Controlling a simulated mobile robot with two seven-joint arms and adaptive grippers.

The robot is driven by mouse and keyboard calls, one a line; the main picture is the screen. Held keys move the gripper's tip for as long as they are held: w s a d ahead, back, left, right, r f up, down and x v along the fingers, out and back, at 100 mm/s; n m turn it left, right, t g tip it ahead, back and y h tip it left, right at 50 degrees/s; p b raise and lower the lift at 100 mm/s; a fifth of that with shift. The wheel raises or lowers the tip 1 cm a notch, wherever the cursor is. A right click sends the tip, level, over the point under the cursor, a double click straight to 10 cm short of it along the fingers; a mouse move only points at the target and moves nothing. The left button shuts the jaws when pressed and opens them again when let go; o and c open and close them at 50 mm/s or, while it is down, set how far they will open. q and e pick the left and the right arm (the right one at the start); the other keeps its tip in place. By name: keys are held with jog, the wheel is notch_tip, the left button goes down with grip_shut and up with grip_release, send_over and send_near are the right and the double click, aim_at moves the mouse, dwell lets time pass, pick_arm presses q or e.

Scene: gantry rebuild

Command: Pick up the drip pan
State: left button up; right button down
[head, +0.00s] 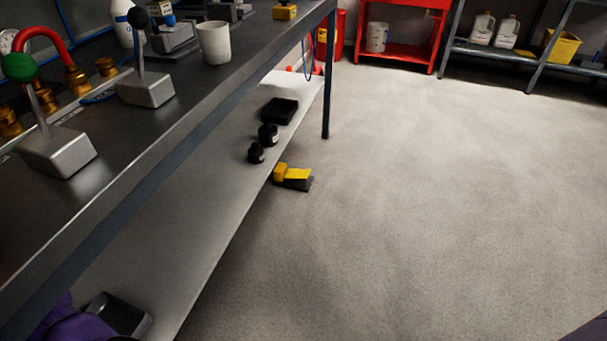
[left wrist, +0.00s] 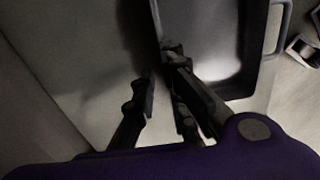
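The drip pan (left wrist: 222,45) is a shallow dark tray with a grey rim and a loop handle on its right side in the left wrist view. In the head view a part of it (head: 121,315) shows on the lower shelf at the bottom left, beside my purple arm. My left gripper (left wrist: 160,75) is open at the pan's near left corner. One finger is left of the pan's wall and the other overlaps the wall in the picture. I cannot tell whether the rim lies between them. My right gripper is out of view.
The workbench top (head: 190,85) overhangs the lower shelf (head: 190,235). A black tray (head: 279,110) and two small black items (head: 268,135) stand farther along the shelf. A yellow and black object (head: 293,178) lies by the shelf edge. The floor (head: 430,210) at right is clear.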

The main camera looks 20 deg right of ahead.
pick_arm(q)
jog(key=f, duration=0.1)
jog(key=f+b, duration=0.1)
jog(key=f, duration=0.1)
jog(key=shift+w+d+f+b, duration=0.1)
jog(key=shift+d+f+b, duration=0.15)
jog(key=shift+f+b, duration=0.05)
jog(key=f, duration=0.1)
jog(key=f+b, duration=0.1)
jog(key=f, duration=0.1)
jog(key=f+b, duration=0.1)
jog(key=shift+w+d+f, duration=0.15)
jog(key=shift+d, duration=0.1)
grip_shut()
jog(key=shift+r, duration=0.2)
